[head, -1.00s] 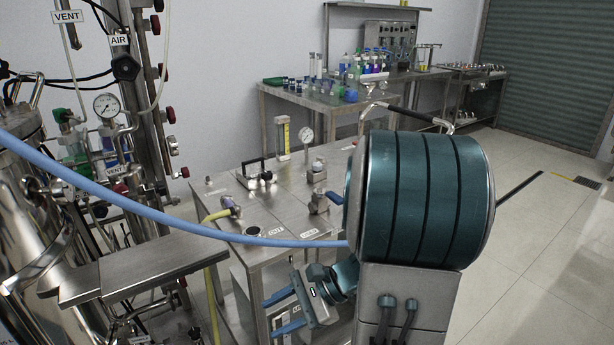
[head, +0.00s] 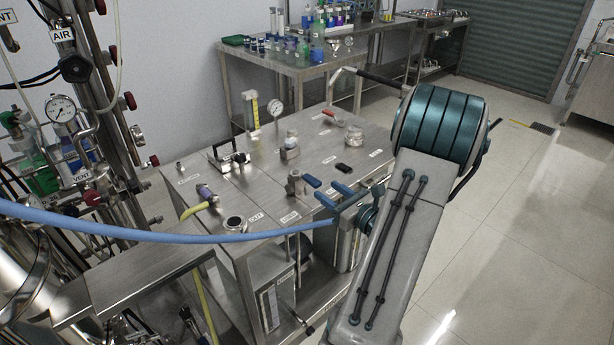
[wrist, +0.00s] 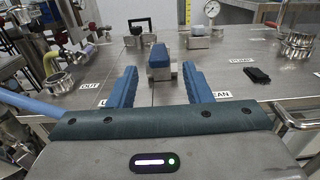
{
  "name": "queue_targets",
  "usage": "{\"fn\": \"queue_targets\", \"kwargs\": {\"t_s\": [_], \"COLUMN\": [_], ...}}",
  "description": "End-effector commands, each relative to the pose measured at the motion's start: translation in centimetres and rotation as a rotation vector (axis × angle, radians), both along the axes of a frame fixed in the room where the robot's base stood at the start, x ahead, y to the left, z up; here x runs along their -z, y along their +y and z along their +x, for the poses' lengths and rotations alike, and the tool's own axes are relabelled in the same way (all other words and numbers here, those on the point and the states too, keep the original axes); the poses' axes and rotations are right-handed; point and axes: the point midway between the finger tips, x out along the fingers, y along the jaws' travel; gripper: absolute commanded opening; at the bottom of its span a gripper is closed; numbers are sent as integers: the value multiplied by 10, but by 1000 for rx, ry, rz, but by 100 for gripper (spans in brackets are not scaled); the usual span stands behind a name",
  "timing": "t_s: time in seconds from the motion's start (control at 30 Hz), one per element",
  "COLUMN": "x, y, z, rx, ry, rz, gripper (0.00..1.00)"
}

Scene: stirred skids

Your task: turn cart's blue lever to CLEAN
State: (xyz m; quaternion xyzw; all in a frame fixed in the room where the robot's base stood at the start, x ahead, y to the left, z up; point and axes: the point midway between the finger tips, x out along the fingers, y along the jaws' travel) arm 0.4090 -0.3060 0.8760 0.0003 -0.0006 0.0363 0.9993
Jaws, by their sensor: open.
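The blue lever (head: 311,182) sits on a metal valve on top of the steel cart (head: 335,150). In the wrist view the lever (wrist: 158,55) points toward me, between my fingers and just beyond their tips. My gripper (head: 325,190) is open and empty, its blue fingers apart and aimed at the lever; I see no contact. The USED label (head: 290,217) is left of my gripper in the head view. The CLEAN label (wrist: 219,94) is partly hidden by my right finger in the wrist view.
A blue hose (head: 130,231) crosses the head view in front of the cart. An OUT port (head: 235,223), a black object (head: 343,168), a gauge (head: 275,106) and a black handle (head: 232,158) are on the cart top. Open floor (head: 500,220) lies to the right.

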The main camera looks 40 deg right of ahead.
Motion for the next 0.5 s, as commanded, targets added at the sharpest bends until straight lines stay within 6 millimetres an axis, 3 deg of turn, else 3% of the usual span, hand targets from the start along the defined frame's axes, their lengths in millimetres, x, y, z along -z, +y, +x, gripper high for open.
{"fn": "queue_targets", "kwargs": {"t_s": [0.2, 0.5], "x": [0, 0], "y": [5, 9], "z": [48, 85], "rx": [-6, -6], "ry": [0, 1], "rz": [-1, -1], "gripper": [45, 45]}}
